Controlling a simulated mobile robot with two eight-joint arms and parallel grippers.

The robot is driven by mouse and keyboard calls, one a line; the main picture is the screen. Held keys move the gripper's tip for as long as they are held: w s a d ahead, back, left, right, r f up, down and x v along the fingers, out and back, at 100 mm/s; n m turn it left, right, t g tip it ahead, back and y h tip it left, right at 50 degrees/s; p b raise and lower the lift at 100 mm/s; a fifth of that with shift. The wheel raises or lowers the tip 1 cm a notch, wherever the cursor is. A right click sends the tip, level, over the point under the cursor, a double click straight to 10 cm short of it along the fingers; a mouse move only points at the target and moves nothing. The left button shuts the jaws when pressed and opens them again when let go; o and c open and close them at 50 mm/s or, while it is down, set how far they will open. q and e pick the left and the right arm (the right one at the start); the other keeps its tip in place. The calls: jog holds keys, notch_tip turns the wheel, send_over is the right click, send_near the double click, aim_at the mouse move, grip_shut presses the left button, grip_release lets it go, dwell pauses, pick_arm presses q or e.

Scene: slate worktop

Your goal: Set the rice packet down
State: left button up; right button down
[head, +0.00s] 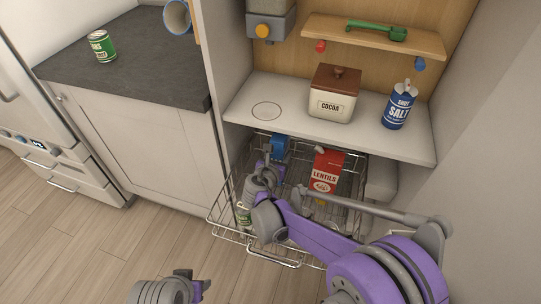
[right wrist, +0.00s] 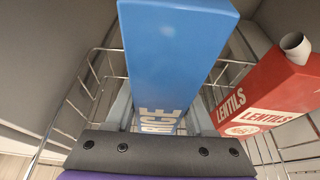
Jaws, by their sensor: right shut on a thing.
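The rice packet (head: 279,148) is blue. It is at the back left of the pull-out wire basket (head: 290,262). My right gripper (head: 268,160) is shut on it, with a finger at either side in the right wrist view, where the packet (right wrist: 178,50) fills the middle and part of the word RICE shows. The packet's base is hidden, so I cannot tell whether it touches the basket floor. My left gripper (head: 196,286) is at the bottom of the head view, away from the basket, and its jaws are unclear.
A red lentils box (head: 326,168) with a spout stands right of the packet. The shelf above holds a cocoa canister (head: 334,94) and a salt container (head: 399,106). A can (head: 102,46) stands on the dark worktop (head: 150,70).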

jog(key=a, duration=0.1)
jog(key=w+a+f+b, duration=0.1)
jog(key=a, duration=0.1)
jog(key=shift+f, duration=0.15)
jog(key=shift+f, duration=0.1)
jog(key=shift+f+b, duration=0.45)
jog(key=shift+f, duration=0.05)
jog(key=shift+c, duration=1.3)
grip_release()
